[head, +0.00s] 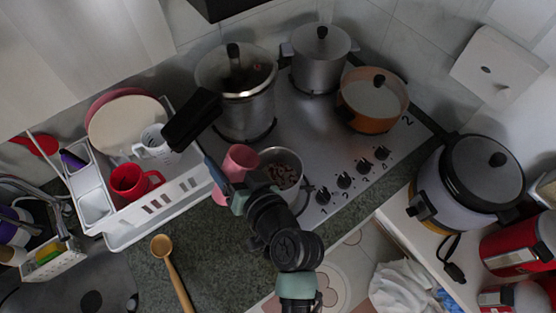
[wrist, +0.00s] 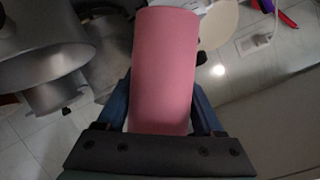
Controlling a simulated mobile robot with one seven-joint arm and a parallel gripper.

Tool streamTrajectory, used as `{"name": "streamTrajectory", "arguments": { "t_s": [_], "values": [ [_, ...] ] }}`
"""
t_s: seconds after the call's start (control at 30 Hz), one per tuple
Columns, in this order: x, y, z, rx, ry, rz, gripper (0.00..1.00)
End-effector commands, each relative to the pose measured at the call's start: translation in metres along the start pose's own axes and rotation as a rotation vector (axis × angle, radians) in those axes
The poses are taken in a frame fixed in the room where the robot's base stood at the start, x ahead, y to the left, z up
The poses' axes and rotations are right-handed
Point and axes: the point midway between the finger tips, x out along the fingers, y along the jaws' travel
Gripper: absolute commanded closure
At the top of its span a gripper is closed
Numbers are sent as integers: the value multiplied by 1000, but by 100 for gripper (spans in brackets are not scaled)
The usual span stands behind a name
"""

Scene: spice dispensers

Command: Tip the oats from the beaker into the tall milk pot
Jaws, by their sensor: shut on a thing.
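A pink beaker (head: 241,160) is held at the front left of the hob, beside the rim of an open metal pot (head: 293,160). Brown pieces (head: 283,175) show inside this pot, which I take to be the milk pot. My gripper (head: 228,184) is shut on the beaker, with one blue finger on each side in the wrist view (wrist: 162,88). The beaker (wrist: 165,60) looks tilted. Its inside is hidden, so I cannot tell whether oats are left in it. My arm covers the near side of the pot.
A large lidded cooker (head: 240,108) with a long black handle stands behind the beaker. A lidded grey pot (head: 318,68) and an orange pan (head: 372,112) stand farther back. A white dish rack (head: 165,208) is at left. A wooden spoon (head: 172,270) lies on the counter.

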Motion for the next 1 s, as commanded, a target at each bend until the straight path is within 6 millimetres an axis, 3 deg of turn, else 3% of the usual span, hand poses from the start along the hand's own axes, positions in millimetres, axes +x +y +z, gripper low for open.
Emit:
{"name": "streamTrajectory", "arguments": {
  "t_s": [0.2, 0.5, 0.8, 1.0],
  "values": [
    [-3, 2, -13, 104, -14, -32, 90],
    [0, 7, -5, 245, -38, -76, 90],
    [8, 17, 16, 387, -61, -120, 90],
    [8, 16, 16, 475, -74, -149, 90]
  ]
}}
